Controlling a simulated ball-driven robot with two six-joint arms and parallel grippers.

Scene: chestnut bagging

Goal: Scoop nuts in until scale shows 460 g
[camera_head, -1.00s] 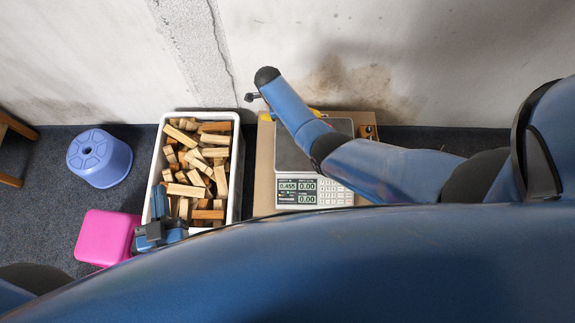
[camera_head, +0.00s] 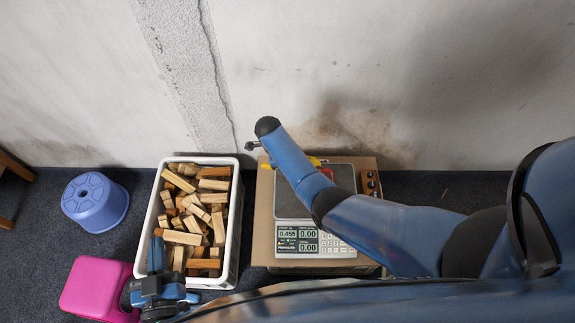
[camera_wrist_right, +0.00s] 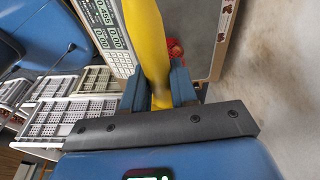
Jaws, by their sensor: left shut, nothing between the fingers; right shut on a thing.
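The scale (camera_head: 300,240) sits on a cardboard box, its display reading about 0.455 in the head view. My right gripper (camera_wrist_right: 160,88) is shut on a yellow handle (camera_wrist_right: 147,35), probably the scoop's, held over the scale. In the head view my right arm hides this gripper; only a bit of yellow shows beside the arm. A small red thing (camera_wrist_right: 175,48) lies by the handle over the scale plate; its shape is mostly hidden. My left gripper (camera_head: 157,245) is shut and empty at the front left of the white crate. No loose nuts can be made out clearly.
The white crate (camera_head: 233,230) holds wood pieces (camera_head: 192,215). A blue stool (camera_head: 95,200) and a pink stool (camera_head: 98,288) stand left of it. The cardboard box (camera_head: 262,215) has small brown items (camera_head: 371,185) at its right edge. A wall rises behind.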

